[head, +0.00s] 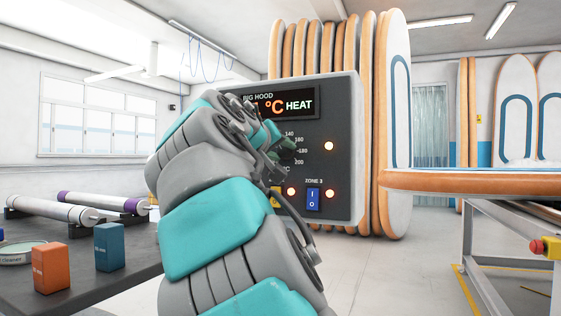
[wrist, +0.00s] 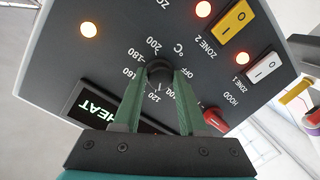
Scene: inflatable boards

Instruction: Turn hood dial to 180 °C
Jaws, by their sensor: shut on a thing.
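The control panel (head: 342,150) is a dark grey box with a lit display (head: 300,104) reading "°C HEAT"; my arm hides its leading digits. The black dial (wrist: 158,70) sits on the panel inside a printed scale with 120, 160, 180, 200, °C and OFF marks. My gripper (wrist: 161,74) has its two green fingers shut on the dial, one on each side. It also shows at the panel in the head view (head: 284,147), where my arm mostly hides the dial. I cannot tell exactly where the dial's pointer stands.
Beside the dial are a red knob (wrist: 215,119), a yellow switch (wrist: 234,18) and a white switch (wrist: 265,66). A blue switch (head: 313,199) sits lower on the panel. Boards (head: 395,120) stand behind it. A dark table (head: 80,280) with rollers and boxes is at left.

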